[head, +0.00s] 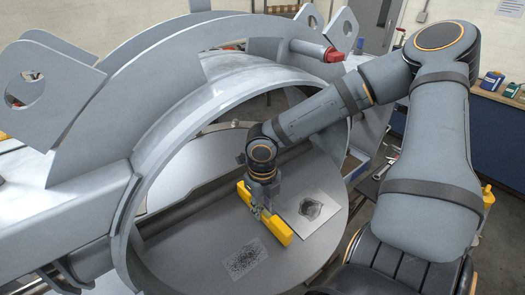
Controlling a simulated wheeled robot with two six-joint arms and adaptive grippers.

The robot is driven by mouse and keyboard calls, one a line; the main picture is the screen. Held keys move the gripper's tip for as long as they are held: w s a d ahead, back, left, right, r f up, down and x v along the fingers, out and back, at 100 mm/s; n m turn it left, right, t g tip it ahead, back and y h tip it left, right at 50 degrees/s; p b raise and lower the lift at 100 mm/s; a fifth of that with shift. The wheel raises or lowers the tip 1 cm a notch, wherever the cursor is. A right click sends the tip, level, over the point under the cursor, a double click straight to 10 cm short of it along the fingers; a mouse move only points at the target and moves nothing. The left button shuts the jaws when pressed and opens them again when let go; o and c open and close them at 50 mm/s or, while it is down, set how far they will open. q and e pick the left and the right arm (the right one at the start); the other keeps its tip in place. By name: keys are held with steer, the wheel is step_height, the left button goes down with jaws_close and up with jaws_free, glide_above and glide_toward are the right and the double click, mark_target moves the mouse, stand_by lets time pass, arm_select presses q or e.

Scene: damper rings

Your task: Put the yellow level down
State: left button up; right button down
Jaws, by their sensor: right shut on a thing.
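The yellow level (277,229) is a short yellow bar inside the large grey ring. My right gripper (263,208) reaches down into the ring and is shut on the middle of the level. The level lies just over or on the grey round plate (200,245); I cannot tell whether it touches. Its middle is hidden by the gripper. My left gripper is not in view.
The grey ring wall (180,115) rises around the plate, with lugs with holes (30,88) on it. A light square with a dark patch (309,208) lies right of the level, and a speckled patch (245,259) lies in front. A red-tipped cylinder (318,50) sits on the rim.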

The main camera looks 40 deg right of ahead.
steer(key=shift+f+b, duration=0.3)
steer(key=shift+f, duration=0.05)
stand_by(0.3)
steer(key=c, duration=1.1)
jaws_free()
step_height(320, 180, up, 8)
steer(key=shift+f, duration=0.2)
steer(key=shift+c, duration=0.2)
jaws_close()
stand_by(0.4)
